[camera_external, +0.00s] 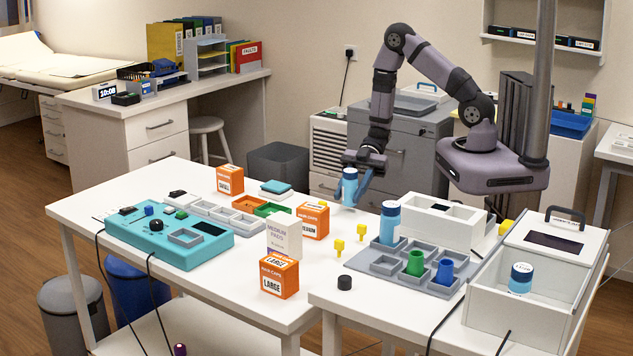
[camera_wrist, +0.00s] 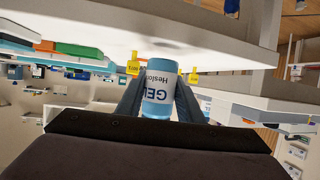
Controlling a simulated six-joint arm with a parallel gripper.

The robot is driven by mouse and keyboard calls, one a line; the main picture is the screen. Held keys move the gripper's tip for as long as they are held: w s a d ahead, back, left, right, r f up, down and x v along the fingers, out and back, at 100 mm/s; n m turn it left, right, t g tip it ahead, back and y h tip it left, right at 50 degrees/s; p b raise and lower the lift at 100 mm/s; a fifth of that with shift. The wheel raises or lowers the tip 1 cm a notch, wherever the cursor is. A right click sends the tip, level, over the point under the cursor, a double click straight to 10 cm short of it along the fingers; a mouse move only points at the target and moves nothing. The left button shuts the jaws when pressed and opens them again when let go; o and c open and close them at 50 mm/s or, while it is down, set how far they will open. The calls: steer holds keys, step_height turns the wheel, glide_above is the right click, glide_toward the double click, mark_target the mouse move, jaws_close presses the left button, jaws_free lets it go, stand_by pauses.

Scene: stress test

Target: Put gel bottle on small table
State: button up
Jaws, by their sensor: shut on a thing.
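The gel bottle is light blue with a white label reading "GEL"; it shows in the external view (camera_external: 349,190) and close up in the wrist view (camera_wrist: 158,98). My gripper (camera_external: 360,180) is shut on it, one finger on each side in the wrist view (camera_wrist: 158,105). It appears upright in the external view, by the far edge of the white table (camera_external: 130,220); whether it touches the top is unclear. Similar blue bottles stand in the grey tray (camera_external: 389,215) and in the white box (camera_external: 521,280). Which table is the small one is not marked.
Orange boxes (camera_external: 279,276) and a teal device (camera_external: 165,245) occupy the white table. Yellow pieces (camera_external: 361,231) stand near the grey tray (camera_external: 385,268). A white lidded box (camera_external: 480,305) is at right. Bare tabletop shows near the table's left back corner.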

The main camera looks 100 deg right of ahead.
steer(key=shift+s+d+r+p, duration=0.1)
steer(key=shift+s+r+p, duration=0.1)
steer(key=shift+r+p, duration=0.35)
